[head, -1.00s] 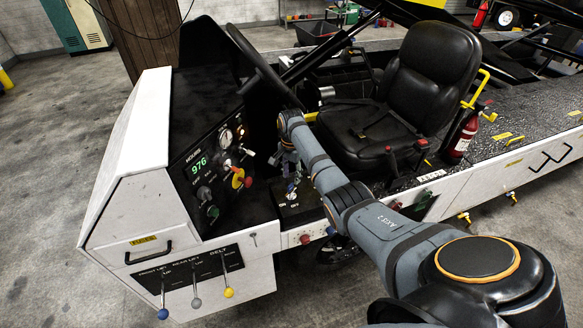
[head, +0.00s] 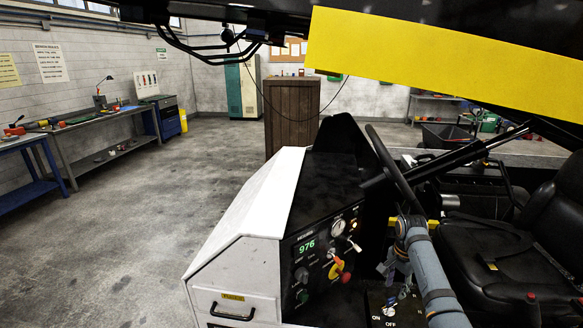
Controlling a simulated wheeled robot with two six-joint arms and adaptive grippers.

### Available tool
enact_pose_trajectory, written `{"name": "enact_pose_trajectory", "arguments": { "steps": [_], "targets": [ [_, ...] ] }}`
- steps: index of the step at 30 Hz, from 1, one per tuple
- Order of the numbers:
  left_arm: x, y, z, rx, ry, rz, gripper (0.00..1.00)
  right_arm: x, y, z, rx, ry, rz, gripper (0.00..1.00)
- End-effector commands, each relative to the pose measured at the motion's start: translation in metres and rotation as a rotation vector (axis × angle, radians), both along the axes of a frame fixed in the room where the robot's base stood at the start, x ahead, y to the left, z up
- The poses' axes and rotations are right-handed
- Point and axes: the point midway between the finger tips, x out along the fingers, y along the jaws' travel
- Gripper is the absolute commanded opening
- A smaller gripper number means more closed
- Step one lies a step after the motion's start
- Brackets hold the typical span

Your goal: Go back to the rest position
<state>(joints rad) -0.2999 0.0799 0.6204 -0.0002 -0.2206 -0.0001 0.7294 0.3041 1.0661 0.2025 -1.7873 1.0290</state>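My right arm comes in from the lower right and reaches into the loader's driver area. Its wrist is beside the steering wheel (head: 392,165). My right gripper (head: 388,270) is small and points down, right of the control panel (head: 318,262) and above the black switch box (head: 378,299) marked ON and OFF. I cannot tell whether its fingers are open or shut, or whether they touch anything. The panel has a green 976 display, a gauge and red and yellow knobs. My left gripper is not in view.
The black seat (head: 520,240) is right of my arm. A yellow beam (head: 440,65) crosses overhead. The loader's white cowl (head: 255,205) stands left of the panel. Open floor (head: 130,230) lies to the left, with workbenches (head: 105,130) by the wall. A brown cabinet (head: 291,115) stands behind.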

Motion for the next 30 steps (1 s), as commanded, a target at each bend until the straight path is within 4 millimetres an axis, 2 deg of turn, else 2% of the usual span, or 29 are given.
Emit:
{"name": "enact_pose_trajectory", "arguments": {
  "steps": [1, 4, 6, 9, 12, 18, 24, 29, 30],
  "targets": [
    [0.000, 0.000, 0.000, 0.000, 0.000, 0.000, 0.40, -0.015, 0.010, -0.021, -0.019, -0.001, 0.082, 0.38],
    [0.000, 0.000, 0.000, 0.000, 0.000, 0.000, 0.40, -0.052, 0.033, -0.056, -0.068, -0.028, 0.311, 0.38],
    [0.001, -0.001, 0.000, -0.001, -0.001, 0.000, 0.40, -0.085, 0.050, -0.074, -0.099, -0.051, 0.479, 0.38],
    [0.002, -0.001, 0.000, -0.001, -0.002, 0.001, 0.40, -0.132, 0.073, -0.085, -0.133, -0.082, 0.686, 0.38],
    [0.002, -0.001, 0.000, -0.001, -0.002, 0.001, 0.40, -0.168, 0.089, -0.085, -0.158, -0.108, 0.834, 0.38],
    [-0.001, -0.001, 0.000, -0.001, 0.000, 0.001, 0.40, -0.222, 0.109, -0.072, -0.194, -0.146, 1.033, 0.38],
    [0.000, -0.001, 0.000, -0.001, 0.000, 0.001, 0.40, -0.262, 0.121, -0.052, -0.226, -0.174, 1.167, 0.38],
    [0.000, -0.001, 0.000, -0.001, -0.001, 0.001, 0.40, -0.286, 0.127, -0.035, -0.251, -0.190, 1.250, 0.38],
    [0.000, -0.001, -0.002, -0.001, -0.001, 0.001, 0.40, -0.287, 0.127, -0.040, -0.252, -0.188, 1.260, 0.38]
  ]
}}
